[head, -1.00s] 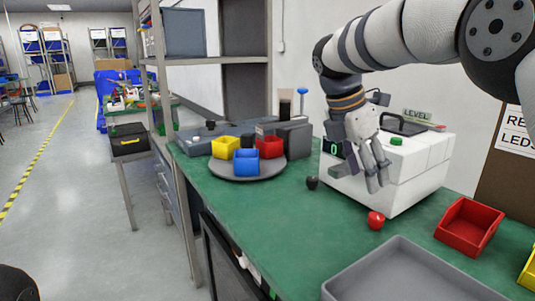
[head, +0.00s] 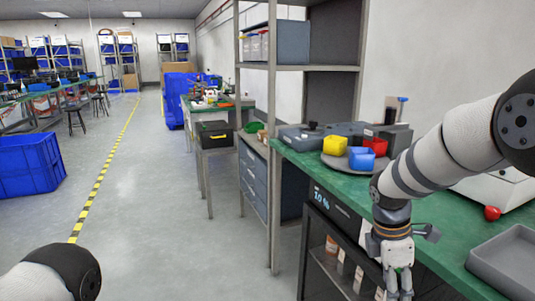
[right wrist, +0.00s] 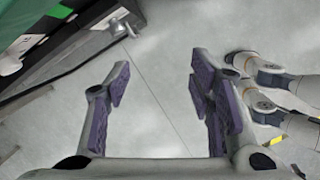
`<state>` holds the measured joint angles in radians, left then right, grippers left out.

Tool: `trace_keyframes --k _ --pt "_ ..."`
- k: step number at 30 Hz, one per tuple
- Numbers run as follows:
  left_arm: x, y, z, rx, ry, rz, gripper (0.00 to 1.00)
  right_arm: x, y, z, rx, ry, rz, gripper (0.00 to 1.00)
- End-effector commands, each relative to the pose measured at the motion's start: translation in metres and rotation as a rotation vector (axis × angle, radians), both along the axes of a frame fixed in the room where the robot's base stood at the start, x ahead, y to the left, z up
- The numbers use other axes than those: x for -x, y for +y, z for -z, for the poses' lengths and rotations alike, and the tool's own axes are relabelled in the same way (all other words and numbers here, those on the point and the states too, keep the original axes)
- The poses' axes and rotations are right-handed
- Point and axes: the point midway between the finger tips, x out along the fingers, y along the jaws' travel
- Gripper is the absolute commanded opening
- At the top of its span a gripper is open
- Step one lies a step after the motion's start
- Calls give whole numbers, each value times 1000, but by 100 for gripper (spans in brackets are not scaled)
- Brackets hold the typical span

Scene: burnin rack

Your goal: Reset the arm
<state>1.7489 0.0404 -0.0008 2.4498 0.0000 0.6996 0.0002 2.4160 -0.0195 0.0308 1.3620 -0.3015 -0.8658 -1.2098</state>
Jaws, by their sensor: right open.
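My right arm comes in from the right in the head view. Its gripper (head: 399,288) hangs pointing down in front of the green workbench (head: 455,218), over the bench's front side. In the right wrist view the right gripper (right wrist: 162,75) has its two purple-padded fingers spread wide, with only grey floor (right wrist: 160,115) between them. It is open and empty. My left arm shows only as a white and black link at the bottom left of the head view; its gripper is out of the picture.
The bench holds a round tray (head: 337,163) with yellow, blue and red bins, a red ball (head: 492,213) and a grey tray (head: 506,262). A shelf rack (head: 270,130) stands left of it. A blue crate (head: 28,163) lies far left. The aisle floor between is clear.

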Motion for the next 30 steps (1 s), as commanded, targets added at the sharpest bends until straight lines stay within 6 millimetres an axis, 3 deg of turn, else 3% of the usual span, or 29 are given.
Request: trace_keyframes --k 1,3,5,7,9,11,12,15,18,20,30 --pt "-2 -1 -1 2 -7 1 40 28 6 44 -37 18 89 49" --pt "-4 -1 -3 2 -12 2 40 70 15 99 -89 24 246 49" --pt "-5 -1 -4 2 -16 1 40 114 23 139 -122 32 398 49" --pt "-6 0 -5 1 -20 0 40 173 30 177 -144 43 596 49" --pt "-7 0 -6 0 -24 1 40 237 35 202 -142 52 810 49" --pt "-8 0 -7 1 -28 0 40 290 36 211 -123 51 991 49" --pt "-9 0 -8 1 -30 0 40 322 36 213 -103 47 1102 49" --pt "-10 0 -9 1 -34 0 40 383 32 205 -46 27 1321 49" --pt "-10 0 -10 1 -36 0 40 414 29 195 -8 2 1446 49" --pt "-10 0 -10 1 -36 0 40 422 28 192 2 -6 1479 49" --pt "-10 0 -9 1 -35 0 40 422 27 192 2 -12 1489 49"
